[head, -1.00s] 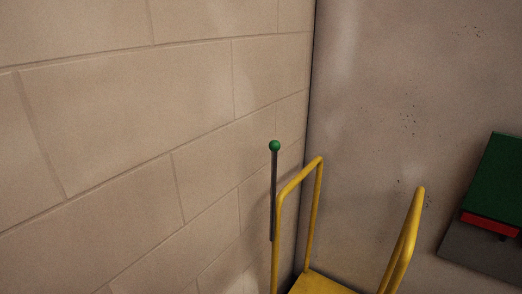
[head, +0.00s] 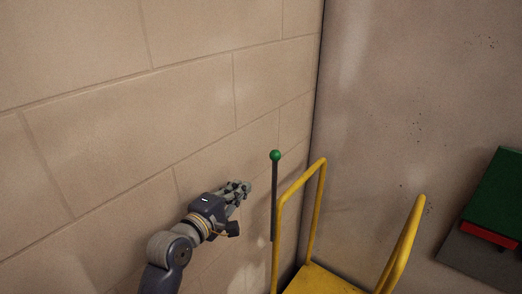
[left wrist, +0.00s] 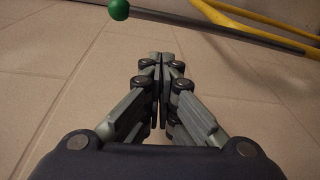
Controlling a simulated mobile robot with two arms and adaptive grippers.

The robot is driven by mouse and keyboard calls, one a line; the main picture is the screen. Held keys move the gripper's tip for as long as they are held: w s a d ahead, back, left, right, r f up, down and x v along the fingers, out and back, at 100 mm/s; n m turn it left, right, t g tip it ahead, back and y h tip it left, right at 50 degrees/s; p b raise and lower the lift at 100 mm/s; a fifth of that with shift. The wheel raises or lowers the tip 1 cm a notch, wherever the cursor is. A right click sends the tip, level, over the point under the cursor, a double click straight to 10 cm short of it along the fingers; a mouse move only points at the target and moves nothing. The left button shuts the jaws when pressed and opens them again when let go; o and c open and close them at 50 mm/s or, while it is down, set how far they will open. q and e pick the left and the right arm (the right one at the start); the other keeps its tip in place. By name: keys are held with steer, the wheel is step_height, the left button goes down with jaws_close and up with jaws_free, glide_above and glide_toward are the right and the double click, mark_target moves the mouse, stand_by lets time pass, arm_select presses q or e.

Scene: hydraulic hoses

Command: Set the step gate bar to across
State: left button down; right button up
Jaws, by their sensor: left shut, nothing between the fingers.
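The step gate bar (head: 274,200) is a thin dark grey bar with a green ball (head: 275,155) on its top end. It stands upright beside the left yellow rail of the step in the head view. My left gripper (head: 246,188) is shut and empty, just left of the bar and below the ball, with a small gap visible. In the left wrist view my closed fingertips (left wrist: 161,56) point up the picture. The bar (left wrist: 165,19) and its green ball (left wrist: 118,9) cross the top of that view, beyond the fingertips. My right gripper is not in view.
Yellow handrails (head: 319,190) (head: 407,245) rise from the yellow step platform (head: 318,281). A block wall (head: 120,130) runs close along the left. A green and red box (head: 495,195) is at the right by the grey wall (head: 420,90).

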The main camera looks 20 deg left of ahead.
arm_select(q)
steer(key=shift+n+t, duration=0.3)
steer(key=shift+t, duration=0.1)
steer(key=r, duration=0.3)
steer(key=s+r, duration=0.1)
steer(key=r, duration=0.1)
steer(key=shift+d, duration=0.15)
steer(key=shift+w, duration=0.15)
steer(key=w+d+p, duration=0.2)
steer(key=w, duration=0.7)
steer(key=shift+w+f, duration=0.25)
steer(key=shift+w, duration=0.05)
steer(key=shift+d+h, duration=0.1)
steer(key=shift+h, duration=0.2)
